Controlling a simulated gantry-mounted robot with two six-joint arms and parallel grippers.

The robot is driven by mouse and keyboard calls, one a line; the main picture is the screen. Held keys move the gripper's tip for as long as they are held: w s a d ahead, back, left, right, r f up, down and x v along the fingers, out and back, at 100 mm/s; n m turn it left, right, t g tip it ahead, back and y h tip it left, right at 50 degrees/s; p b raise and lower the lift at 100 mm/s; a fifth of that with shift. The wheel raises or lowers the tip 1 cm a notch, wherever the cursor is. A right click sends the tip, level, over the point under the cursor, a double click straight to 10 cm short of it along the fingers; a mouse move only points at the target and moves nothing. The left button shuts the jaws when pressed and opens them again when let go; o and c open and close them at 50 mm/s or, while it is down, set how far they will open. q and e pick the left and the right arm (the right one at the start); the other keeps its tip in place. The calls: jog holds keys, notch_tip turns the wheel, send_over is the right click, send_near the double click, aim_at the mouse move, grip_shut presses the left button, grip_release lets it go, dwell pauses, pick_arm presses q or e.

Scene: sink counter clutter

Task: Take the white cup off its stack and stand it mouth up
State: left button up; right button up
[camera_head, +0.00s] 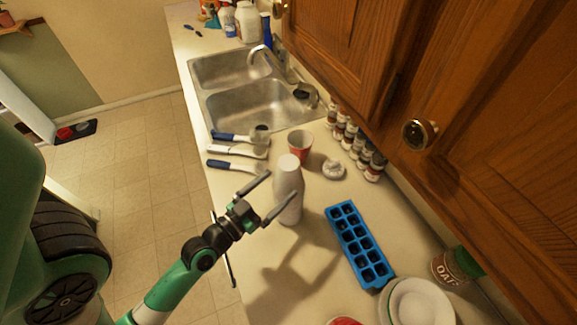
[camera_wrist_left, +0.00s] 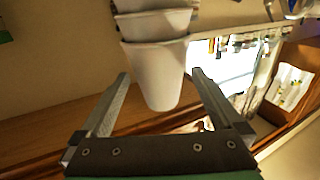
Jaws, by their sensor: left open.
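A stack of white cups (camera_head: 290,205) stands on the counter, narrow ends up, so the cups are mouth down. The top white cup (camera_wrist_left: 157,75) shows in the left wrist view, with rims of other nested cups (camera_wrist_left: 150,24) beyond it. My left gripper (camera_head: 283,183) is open at the upper part of the stack. In the left wrist view its fingers (camera_wrist_left: 160,72) appear on either side of the top cup; I cannot tell whether they touch it. My right gripper is not in view.
A blue ice tray (camera_head: 360,245) lies to the right, plates (camera_head: 420,302) at front right. Brushes (camera_head: 236,152) lie at left near the sink (camera_head: 250,108). Bare counter lies in front.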

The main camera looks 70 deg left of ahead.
aim_at(281, 169)
pick_arm(q)
jog(key=w+p, duration=0.1)
jog(key=w+a+r+p, duration=0.1)
jog(key=shift+w+r+p, duration=0.1)
jog(key=shift+w+p, duration=0.1)
jog(key=shift+p, duration=0.1)
jog(key=shift+f+p+x, duration=0.25)
jog(key=shift+p+x, duration=0.05)
jog(key=shift+x, duration=0.9)
jog(key=shift+w+f, duration=0.1)
jog(key=shift+c, duration=0.2)
jog(key=c, duration=0.9)
notch_tip(281, 169, up, 6)
jog(key=p, duration=0.3)
jog(key=shift+f, duration=0.15)
notch_tip(281, 169, up, 4)
jog(key=shift+r+p, duration=0.1)
jog(key=shift+p, duration=0.4)
notch_tip(281, 169, up, 9)
jog(key=p, duration=0.8)
